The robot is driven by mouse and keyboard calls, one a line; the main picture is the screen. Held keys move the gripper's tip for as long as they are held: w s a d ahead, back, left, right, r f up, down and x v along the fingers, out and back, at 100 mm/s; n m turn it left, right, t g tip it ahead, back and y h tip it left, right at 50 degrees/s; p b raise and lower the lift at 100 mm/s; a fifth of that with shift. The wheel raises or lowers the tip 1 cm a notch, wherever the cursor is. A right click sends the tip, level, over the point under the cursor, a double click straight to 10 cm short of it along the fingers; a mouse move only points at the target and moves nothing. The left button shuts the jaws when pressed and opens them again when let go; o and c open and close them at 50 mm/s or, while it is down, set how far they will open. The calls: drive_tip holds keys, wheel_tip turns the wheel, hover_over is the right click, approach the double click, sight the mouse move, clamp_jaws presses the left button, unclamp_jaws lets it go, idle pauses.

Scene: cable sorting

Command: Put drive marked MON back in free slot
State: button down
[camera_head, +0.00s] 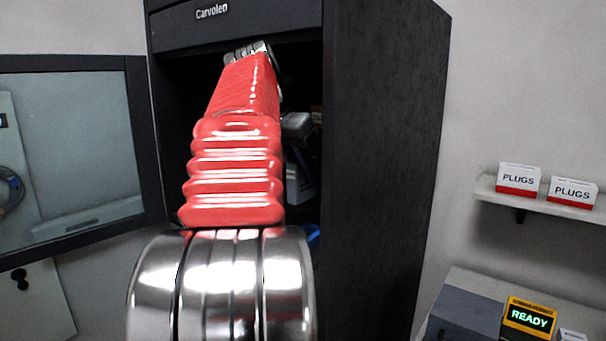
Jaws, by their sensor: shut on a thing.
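A tall black cabinet (385,150) marked "Carvolen" stands open in front of me. My red arm reaches into its dark interior and covers most of the opening. Grey parts show inside, just right of the arm; I cannot tell whether they belong to my wrist or to the cabinet's contents. The jaws of my gripper are hidden behind the arm, and so is whatever is between them. No drive marked MON and no free slot can be made out. A small bit of something blue (313,235) shows low in the opening, beside the arm.
The cabinet's glazed door (75,150) stands open at the left. At the right, a wall shelf (535,200) holds two boxes marked PLUGS (518,180) (572,192). Below it, a yellow-and-black unit (529,317) shows READY, next to a grey box (465,318).

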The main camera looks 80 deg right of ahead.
drive_tip(key=shift+r, duration=1.45)
drive_tip(key=shift+w, duration=0.1)
drive_tip(key=w+a+f+n+t, duration=0.1)
drive_tip(key=w+a+f+n, duration=0.1)
drive_tip(key=w, duration=0.4)
drive_tip(key=w+a+f+n+t, duration=0.2)
drive_tip(key=w+f+n, duration=0.2)
drive_tip(key=w, duration=0.3)
drive_tip(key=shift+a+t+h, duration=0.3)
drive_tip(key=shift+w, duration=0.15)
